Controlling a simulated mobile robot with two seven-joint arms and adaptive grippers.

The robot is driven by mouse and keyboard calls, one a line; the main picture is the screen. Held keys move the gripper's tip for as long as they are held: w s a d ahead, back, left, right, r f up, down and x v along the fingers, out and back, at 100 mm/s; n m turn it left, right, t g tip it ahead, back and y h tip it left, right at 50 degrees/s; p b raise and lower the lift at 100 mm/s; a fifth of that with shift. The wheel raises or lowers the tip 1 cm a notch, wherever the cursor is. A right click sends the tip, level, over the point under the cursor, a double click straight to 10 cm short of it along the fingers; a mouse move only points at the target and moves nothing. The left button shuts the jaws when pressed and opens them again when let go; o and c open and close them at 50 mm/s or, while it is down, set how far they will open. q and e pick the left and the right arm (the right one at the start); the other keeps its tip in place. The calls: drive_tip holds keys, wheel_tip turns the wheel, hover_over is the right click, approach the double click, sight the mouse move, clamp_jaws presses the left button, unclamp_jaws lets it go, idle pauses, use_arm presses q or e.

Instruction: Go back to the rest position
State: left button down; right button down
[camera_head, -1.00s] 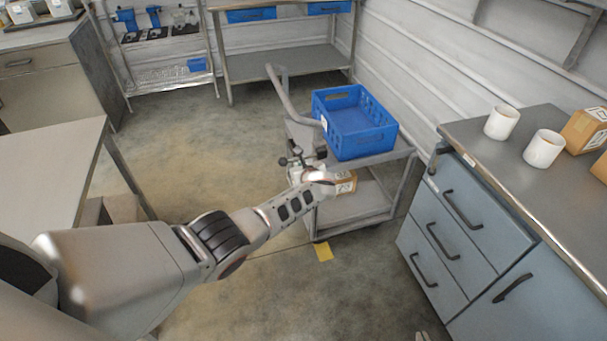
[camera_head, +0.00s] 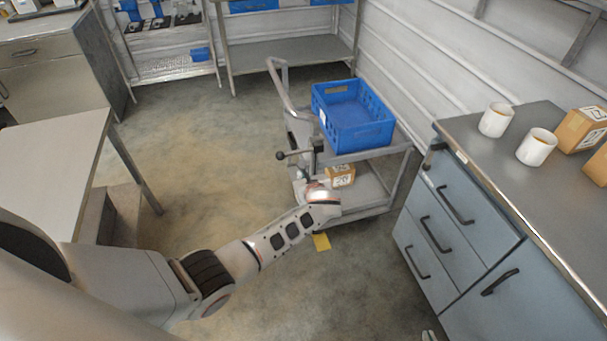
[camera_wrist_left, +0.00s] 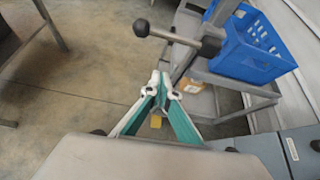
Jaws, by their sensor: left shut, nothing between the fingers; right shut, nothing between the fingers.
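My left arm reaches in from the left in the head view. My left gripper (camera_head: 299,176) is low in front of the cart, partly hidden by its own wrist. In the left wrist view its fingers (camera_wrist_left: 160,82) meet at the tips, empty. A lever with a black ball knob (camera_head: 282,155) is just beyond the gripper; it also shows in the left wrist view (camera_wrist_left: 141,28), apart from the fingertips. Only small light tips of what seems my right gripper (camera_head: 428,336) show at the bottom edge, with nothing seen in them.
The grey cart (camera_head: 374,206) carries a blue crate (camera_head: 358,137) on top and a brown box (camera_head: 341,175) below. A drawer cabinet (camera_head: 437,222) with white cups (camera_head: 495,120) stands right. A table (camera_head: 50,165) stands left. Open floor (camera_head: 200,150) lies between.

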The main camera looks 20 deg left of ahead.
use_arm(q)
drive_tip(key=shift+s+d+r, duration=0.2)
drive_tip(key=shift+s, duration=0.05)
idle(0.4)
drive_tip(key=s+d+f+n+g+h, duration=0.1)
drive_tip(key=s+f+n+h, duration=0.2)
drive_tip(key=s+f+n, duration=0.55)
drive_tip(key=s+d+f+n+g+h, duration=0.1)
drive_tip(key=s+d+f+n+h, duration=0.3)
drive_tip(key=s, duration=0.7)
drive_tip(key=s+a+r+n+t, duration=0.1)
drive_tip(key=s+a+r+n, duration=0.1)
drive_tip(key=s+n, duration=0.4)
drive_tip(key=s+a+r+n+t+h, duration=0.1)
drive_tip(key=s+a+r+n, duration=0.2)
drive_tip(key=s+n, duration=0.3)
drive_tip(key=s, duration=0.4)
drive_tip(key=shift+a+r, duration=0.3)
